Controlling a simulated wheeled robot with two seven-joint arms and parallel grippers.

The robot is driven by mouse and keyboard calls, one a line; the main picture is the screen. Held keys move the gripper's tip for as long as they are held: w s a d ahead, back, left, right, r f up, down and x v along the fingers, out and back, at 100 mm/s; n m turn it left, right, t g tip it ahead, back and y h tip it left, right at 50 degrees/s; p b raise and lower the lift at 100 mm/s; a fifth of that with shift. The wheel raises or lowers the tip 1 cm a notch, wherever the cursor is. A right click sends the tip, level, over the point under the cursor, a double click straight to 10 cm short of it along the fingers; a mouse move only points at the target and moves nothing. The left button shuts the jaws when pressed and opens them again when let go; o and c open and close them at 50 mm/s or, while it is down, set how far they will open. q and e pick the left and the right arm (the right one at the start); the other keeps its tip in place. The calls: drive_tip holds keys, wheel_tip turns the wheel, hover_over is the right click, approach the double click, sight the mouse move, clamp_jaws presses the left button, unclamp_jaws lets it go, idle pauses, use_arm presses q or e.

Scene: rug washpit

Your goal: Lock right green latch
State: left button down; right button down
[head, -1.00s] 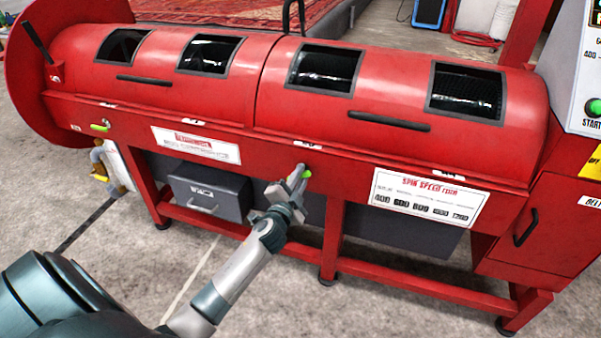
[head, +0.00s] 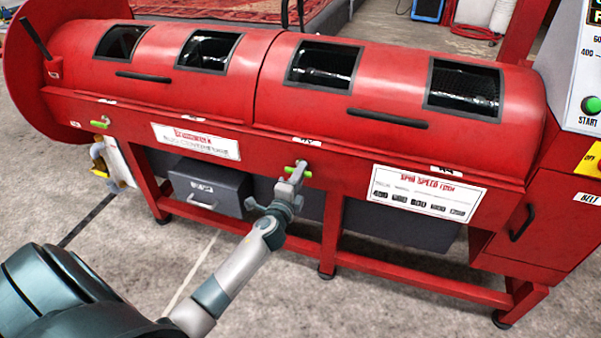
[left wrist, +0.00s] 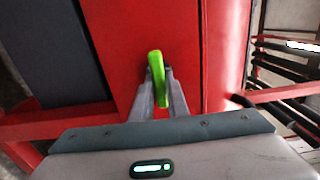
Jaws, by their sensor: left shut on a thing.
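The right green latch (head: 307,174) sits on the red front panel of the washer, below the seam between the two lids. Green shows on both sides of my left gripper's fingers, so the latch lies roughly crosswise to them. My left gripper (head: 297,171) is shut on this latch. In the left wrist view the green latch (left wrist: 156,66) stands between the two grey fingertips (left wrist: 160,86), with its upper end leaning slightly left. Another green latch (head: 100,124) is on the left of the same panel. My right gripper is out of view.
The red machine (head: 400,150) has two closed lids with black handles. A grey drawer box (head: 208,187) is under it on the left. A control panel with a green start button (head: 591,105) stands at the far right. Concrete floor is clear in front.

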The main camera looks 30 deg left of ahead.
use_arm(q)
drive_tip(key=c, duration=1.7)
unclamp_jaws()
drive_tip(key=shift+v, duration=8.75)
drive_tip(key=shift+a+f, duration=0.1)
